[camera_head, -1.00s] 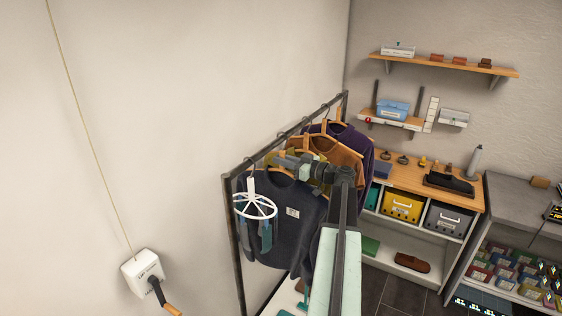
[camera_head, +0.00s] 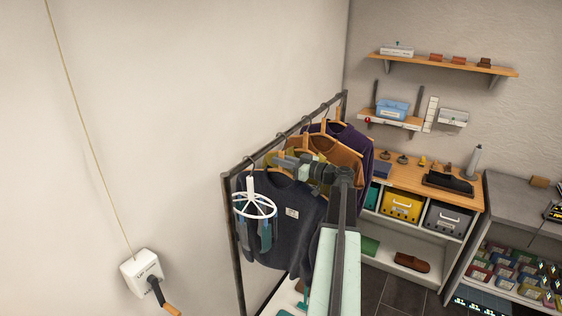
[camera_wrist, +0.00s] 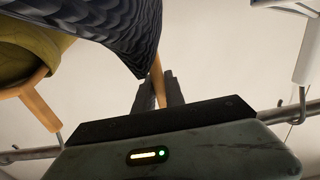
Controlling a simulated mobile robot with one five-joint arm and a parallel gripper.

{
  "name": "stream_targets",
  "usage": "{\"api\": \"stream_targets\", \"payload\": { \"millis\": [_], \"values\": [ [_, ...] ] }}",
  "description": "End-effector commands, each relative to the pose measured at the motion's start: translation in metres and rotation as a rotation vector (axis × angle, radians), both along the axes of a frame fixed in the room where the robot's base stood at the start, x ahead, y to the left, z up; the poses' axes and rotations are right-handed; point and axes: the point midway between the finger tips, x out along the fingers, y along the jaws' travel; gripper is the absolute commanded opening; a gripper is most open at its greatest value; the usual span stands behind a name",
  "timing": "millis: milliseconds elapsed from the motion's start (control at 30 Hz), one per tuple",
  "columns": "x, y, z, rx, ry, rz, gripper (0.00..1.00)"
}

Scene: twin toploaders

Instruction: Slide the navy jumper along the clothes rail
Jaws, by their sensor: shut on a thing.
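The navy jumper (camera_head: 285,235) hangs at the near end of the dark clothes rail (camera_head: 250,160), with a small pale label on its chest. My gripper (camera_head: 280,160) is at the jumper's shoulder, just below the rail. In the wrist view my gripper (camera_wrist: 158,85) is shut on the jumper's wooden hanger (camera_wrist: 157,80), whose arm shows between the fingers. The rail (camera_wrist: 25,155) runs behind my gripper there. The hanger's hook is hidden in the wrist view.
A white round peg hanger (camera_head: 254,205) hangs in front of the jumper. Mustard, rust (camera_head: 335,155) and purple (camera_head: 350,138) garments hang close behind it. A wall crank box (camera_head: 142,272) is at the left. A shelf unit (camera_head: 425,175) stands at the right.

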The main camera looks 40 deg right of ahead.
Motion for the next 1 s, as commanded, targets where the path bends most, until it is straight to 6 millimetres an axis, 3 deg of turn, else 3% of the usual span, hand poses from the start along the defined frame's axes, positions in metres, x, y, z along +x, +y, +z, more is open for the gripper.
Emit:
{"api": "stream_targets", "payload": {
  "millis": [100,133,200,567,900,1000],
  "values": [
    [0.000,0.000,0.000,0.000,0.001,0.000,0.00],
    [0.000,0.000,0.000,-0.001,0.001,0.000,0.23],
    [0.000,0.000,0.000,-0.001,0.001,0.000,0.40],
    [-0.005,-0.001,0.000,-0.001,0.002,-0.001,0.40],
    [-0.064,-0.016,0.000,-0.001,0.001,-0.001,0.40],
    [-0.073,-0.018,0.000,-0.001,0.001,-0.001,0.40]
  ]
}}
